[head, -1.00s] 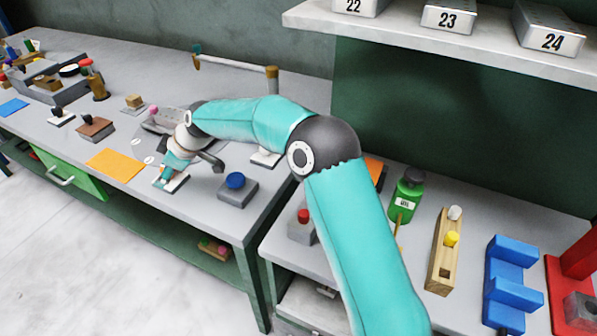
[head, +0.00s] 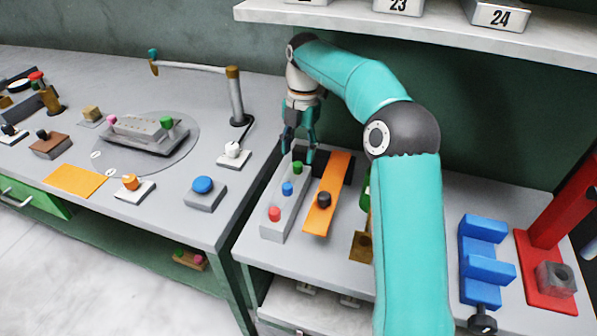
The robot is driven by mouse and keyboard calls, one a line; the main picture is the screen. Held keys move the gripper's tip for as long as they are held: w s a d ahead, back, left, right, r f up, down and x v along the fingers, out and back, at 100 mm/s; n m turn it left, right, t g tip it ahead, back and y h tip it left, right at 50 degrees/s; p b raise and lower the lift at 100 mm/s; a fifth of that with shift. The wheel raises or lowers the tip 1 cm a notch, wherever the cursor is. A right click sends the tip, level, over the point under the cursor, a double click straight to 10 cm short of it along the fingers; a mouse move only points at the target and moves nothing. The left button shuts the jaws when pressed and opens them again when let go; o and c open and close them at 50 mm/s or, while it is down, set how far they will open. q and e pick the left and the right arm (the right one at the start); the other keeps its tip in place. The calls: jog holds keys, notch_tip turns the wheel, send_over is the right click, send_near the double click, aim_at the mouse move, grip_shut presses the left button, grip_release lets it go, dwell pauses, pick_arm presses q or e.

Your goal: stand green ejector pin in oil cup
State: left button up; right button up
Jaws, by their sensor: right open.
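A small green-topped piece (head: 167,122) stands at the right end of the grey mould block (head: 145,138) on the round plate. Another green-topped piece (head: 297,168) stands at the far end of a grey block with blue and red ones. I cannot tell which is the ejector pin. My right gripper (head: 299,148) points down, open and empty, just above the far end of that grey block, close to its green top. I cannot make out the oil cup for sure. My left gripper is not in view.
An orange strip with a black knob (head: 324,199) lies right of the grey block. My right arm hides part of the green bottle (head: 364,188). A blue stand (head: 481,262) and a red press (head: 546,245) are at right. A lamp post (head: 236,98) rises left of the gripper.

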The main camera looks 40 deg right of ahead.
aim_at(298, 163)
jog(key=shift+s+a+f, duration=0.15)
jog(key=shift+f, duration=1.8)
grip_shut()
